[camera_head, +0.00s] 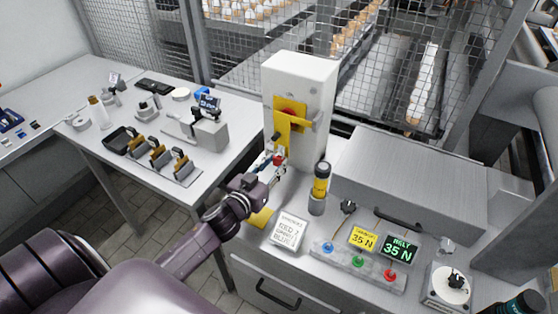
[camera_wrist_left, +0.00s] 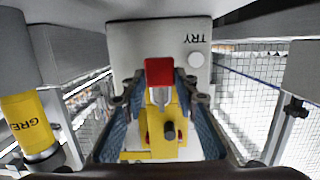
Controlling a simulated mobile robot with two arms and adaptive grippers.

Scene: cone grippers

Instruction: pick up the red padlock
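The red padlock (camera_wrist_left: 159,72) shows in the left wrist view between the tips of my left gripper (camera_wrist_left: 157,90). Its metal shackle points down in that picture, in front of a yellow plate (camera_wrist_left: 178,152). My left fingers stand on either side of the padlock and look open, with narrow gaps beside its red body. In the head view the padlock (camera_head: 278,160) is a small red patch at the tip of my left gripper (camera_head: 272,168), partly hidden by the fingers, low in front of the white box (camera_head: 312,75). My right gripper is not in view.
A yellow-black cylinder (camera_head: 320,183) stands close to the right of my gripper. A white sign (camera_head: 288,232), a button panel (camera_head: 340,262) and a grey case (camera_head: 410,175) share this bench. Mesh fencing stands behind.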

